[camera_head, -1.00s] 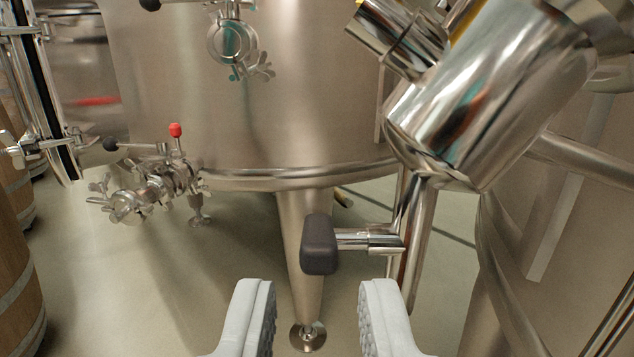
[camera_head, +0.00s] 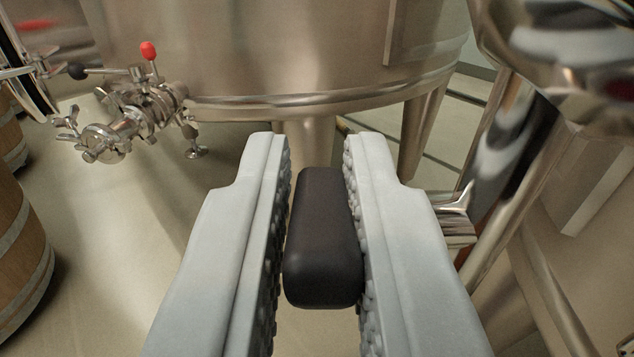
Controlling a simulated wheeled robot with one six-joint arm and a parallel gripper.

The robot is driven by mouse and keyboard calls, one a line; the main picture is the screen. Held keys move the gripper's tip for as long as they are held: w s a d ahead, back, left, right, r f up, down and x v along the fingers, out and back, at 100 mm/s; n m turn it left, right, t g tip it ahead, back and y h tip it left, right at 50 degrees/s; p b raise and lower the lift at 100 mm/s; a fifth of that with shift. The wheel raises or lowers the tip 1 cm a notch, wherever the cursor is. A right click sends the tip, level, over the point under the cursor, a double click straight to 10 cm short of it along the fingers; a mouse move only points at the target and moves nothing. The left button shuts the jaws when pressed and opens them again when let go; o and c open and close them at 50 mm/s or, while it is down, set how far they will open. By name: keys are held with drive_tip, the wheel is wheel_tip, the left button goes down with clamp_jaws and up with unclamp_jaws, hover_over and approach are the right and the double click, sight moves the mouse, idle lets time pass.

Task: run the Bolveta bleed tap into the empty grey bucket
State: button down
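A dark, rounded block-shaped handle (camera_head: 322,240) on a short metal stem (camera_head: 452,218) is in the middle of the view. The stem joins a shiny metal fitting on the right. My gripper (camera_head: 318,150) has one pale grey finger on each side of the handle, with the ribbed pads close against it. It looks shut on the handle; the exact contact on the left side is hard to see. No name label shows, so I cannot tell whether this handle belongs to the Bolveta bleed tap. No grey bucket is in view.
A steel vat (camera_head: 270,50) on legs fills the back. A valve assembly (camera_head: 125,120) with a red knob (camera_head: 148,51) sticks out at left. Wooden barrels (camera_head: 22,250) stand at the left edge. A shiny metal cylinder (camera_head: 570,60) is close at right. Floor between is clear.

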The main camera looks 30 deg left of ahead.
drive_tip(key=shift+g+h, duration=0.8)
drive_tip(key=shift+g, duration=0.6)
drive_tip(key=c, duration=1.7)
unclamp_jaws()
drive_tip(key=shift+s, duration=0.1)
drive_tip(key=v, duration=1.7)
drive_tip(key=shift+s, duration=0.1)
